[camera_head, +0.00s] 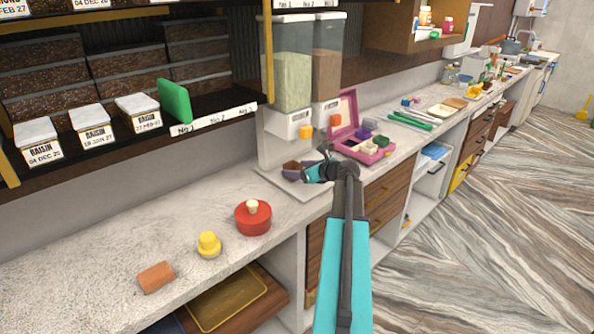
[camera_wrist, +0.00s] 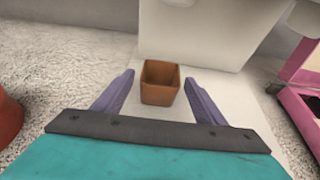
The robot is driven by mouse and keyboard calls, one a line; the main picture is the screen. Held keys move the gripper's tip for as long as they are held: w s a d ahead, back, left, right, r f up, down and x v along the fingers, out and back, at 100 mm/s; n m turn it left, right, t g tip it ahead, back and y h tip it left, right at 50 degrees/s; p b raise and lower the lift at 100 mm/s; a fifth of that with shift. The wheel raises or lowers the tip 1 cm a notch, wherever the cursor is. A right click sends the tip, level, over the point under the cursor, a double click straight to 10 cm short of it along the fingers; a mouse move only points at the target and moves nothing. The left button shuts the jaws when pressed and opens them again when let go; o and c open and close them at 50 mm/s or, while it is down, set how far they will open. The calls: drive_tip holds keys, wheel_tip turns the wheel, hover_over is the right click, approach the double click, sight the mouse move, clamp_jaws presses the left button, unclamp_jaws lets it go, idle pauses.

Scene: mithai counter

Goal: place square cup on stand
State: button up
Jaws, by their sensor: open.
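The square cup (camera_wrist: 161,95) is brown, open at the top and upright on a pale flat stand plate (camera_wrist: 205,103) in front of the dispenser. In the head view the cup (camera_head: 291,165) is partly hidden by my gripper (camera_head: 303,170). In the wrist view my gripper (camera_wrist: 158,79) is open, with one purple finger on either side of the cup. Gaps show between the cup and both fingers. The plate also shows in the head view (camera_head: 290,189), under my gripper.
The dispenser (camera_head: 292,70) rises directly behind the cup. A pink box (camera_head: 377,154) with small blocks is close on the right. A red pot (camera_head: 253,218), a yellow item (camera_head: 209,245) and a brown block (camera_head: 156,277) stand on the left counter. Shelves overhang the left.

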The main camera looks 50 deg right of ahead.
drive_tip(key=shift+s+r, duration=0.1)
drive_tip(key=shift+r, duration=0.05)
drive_tip(key=b+v, duration=0.1)
drive_tip(key=v, duration=1)
drive_tip(key=shift+s+r+b, duration=0.15)
drive_tip(key=shift+s+b, duration=0.2)
drive_tip(key=shift+s, duration=0.05)
idle(0.4)
